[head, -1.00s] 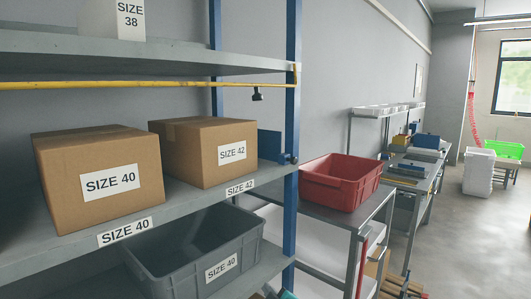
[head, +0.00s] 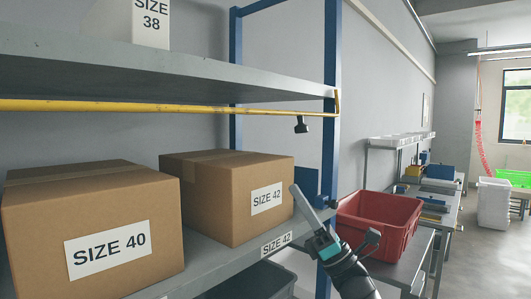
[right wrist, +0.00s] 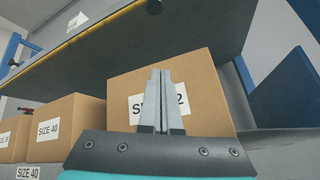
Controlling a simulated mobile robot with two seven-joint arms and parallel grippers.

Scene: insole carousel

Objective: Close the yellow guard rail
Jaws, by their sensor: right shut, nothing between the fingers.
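The yellow guard rail (head: 180,107) runs level just under the front edge of the upper shelf in the head view, above the boxes. A small black handle (head: 301,125) hangs near its right end. In the right wrist view, the rail (right wrist: 105,40) slants across the top, with a black piece (right wrist: 154,6) at the top edge. My right gripper (head: 298,190) is shut and empty, fingers pointing up, in front of the SIZE 42 box's right side. It is below the handle and apart from it. The right wrist view shows its closed fingers (right wrist: 160,74). My left gripper is not in view.
The SIZE 40 box (head: 60,210) and SIZE 42 box (head: 215,195) stand on the middle shelf (head: 210,262). A blue post (head: 332,150) rises at the shelf's right end. A red bin (head: 375,222) sits on a table to the right.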

